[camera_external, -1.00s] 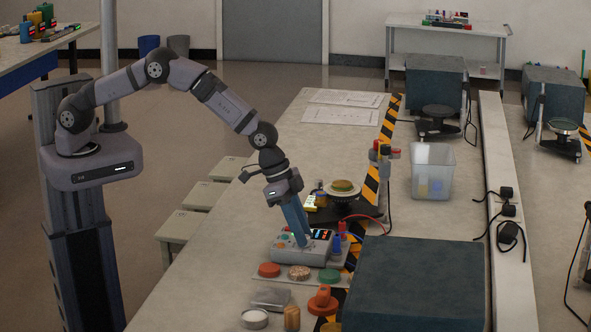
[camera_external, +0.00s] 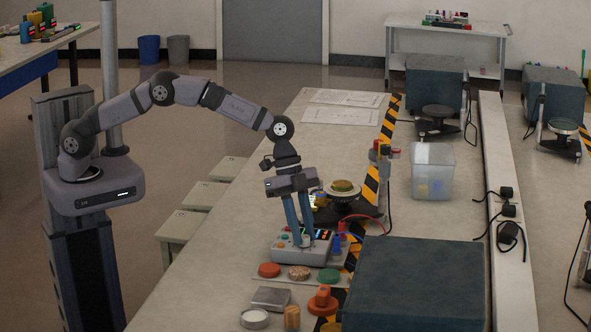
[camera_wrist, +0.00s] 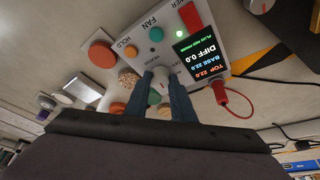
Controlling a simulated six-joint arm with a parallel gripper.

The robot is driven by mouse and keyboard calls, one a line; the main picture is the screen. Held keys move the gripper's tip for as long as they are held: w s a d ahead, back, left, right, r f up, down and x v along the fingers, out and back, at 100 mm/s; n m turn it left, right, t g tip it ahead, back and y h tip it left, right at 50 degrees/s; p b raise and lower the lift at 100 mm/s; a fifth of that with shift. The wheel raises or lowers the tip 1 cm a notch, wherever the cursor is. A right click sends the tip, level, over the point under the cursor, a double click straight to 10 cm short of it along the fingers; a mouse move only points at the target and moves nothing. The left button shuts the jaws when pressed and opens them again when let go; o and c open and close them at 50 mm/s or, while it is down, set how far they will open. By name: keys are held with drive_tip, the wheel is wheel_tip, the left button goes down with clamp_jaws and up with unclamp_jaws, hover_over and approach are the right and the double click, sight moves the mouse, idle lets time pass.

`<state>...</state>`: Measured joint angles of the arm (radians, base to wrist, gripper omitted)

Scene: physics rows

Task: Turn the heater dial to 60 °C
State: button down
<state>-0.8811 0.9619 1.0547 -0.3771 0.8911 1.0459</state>
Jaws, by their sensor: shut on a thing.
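The control box (camera_external: 290,252) is a pale grey unit on the bench, and it also shows in the wrist view (camera_wrist: 215,18). Its dark display (camera_wrist: 195,55) reads TOP 22.0, BASE 22.0 and DIFF 0.0. A pale grey dial (camera_wrist: 158,86) on the box sits between my blue fingertips. My gripper (camera_external: 300,240) points down onto the box, and in the wrist view its fingers (camera_wrist: 159,84) are shut on the dial's two sides. The fingers hide part of the dial and of the print around it, so I cannot read its setting.
A red plug with a cable (camera_wrist: 220,90) is at the box's edge. Several round discs, including a red one (camera_external: 269,270), lie in front of the box. A dark blue-grey block (camera_external: 415,285) stands to the right. A plate stand (camera_external: 345,200) is behind.

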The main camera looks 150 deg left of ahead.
drive_tip(key=m+h, duration=0.1)
drive_tip(key=m, duration=0.2)
drive_tip(key=shift+a+p, duration=0.1)
drive_tip(key=shift+p, duration=0.3)
drive_tip(key=shift+m+g+h+p, duration=0.3)
drive_tip(key=shift+m+h+p, duration=0.25)
drive_tip(key=shift+m, duration=0.75)
drive_tip(key=c, duration=1.5)
unclamp_jaws()
drive_tip(key=shift+a+r, duration=0.1)
drive_tip(key=shift+b+v, duration=0.4)
drive_tip(key=shift+v, duration=3.2)
